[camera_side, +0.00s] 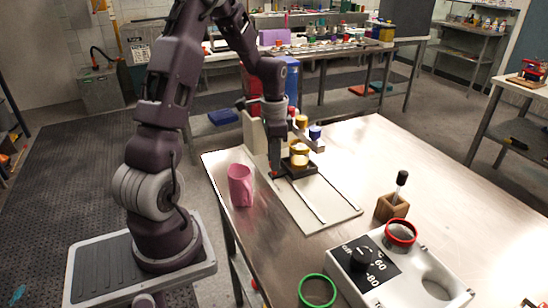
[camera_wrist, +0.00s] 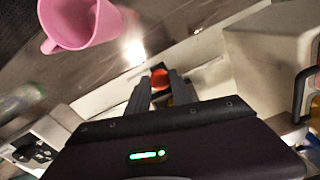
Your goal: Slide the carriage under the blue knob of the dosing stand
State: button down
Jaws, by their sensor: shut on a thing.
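The dosing stand (camera_side: 256,138) is pale, with a flat base at the table's left end. Its arm carries a red knob (camera_side: 291,111), a yellow knob (camera_side: 302,121) and a blue knob (camera_side: 315,131), the blue one farthest right. The dark carriage (camera_side: 299,169) sits low on the base and bears a yellow vessel (camera_side: 299,154). In the side view it appears below the yellow knob, left of the blue one. My gripper (camera_side: 274,172) is at the carriage's left side, shut on its handle; a red-orange part (camera_wrist: 159,78) shows between the fingers (camera_wrist: 158,88) in the wrist view.
A pink mug (camera_side: 240,185) stands left of the base, near my gripper. Two thin rails (camera_side: 310,200) run along the bare base.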

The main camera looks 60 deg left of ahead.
dwell(0.4)
jog(key=d, duration=0.6)
jog(key=shift+d+r, duration=0.1)
jog(key=shift+d, duration=0.2)
jog(key=c, duration=1.1)
grip_release()
jog(key=shift+c, duration=0.2)
notch_tip(320, 180, up, 7)
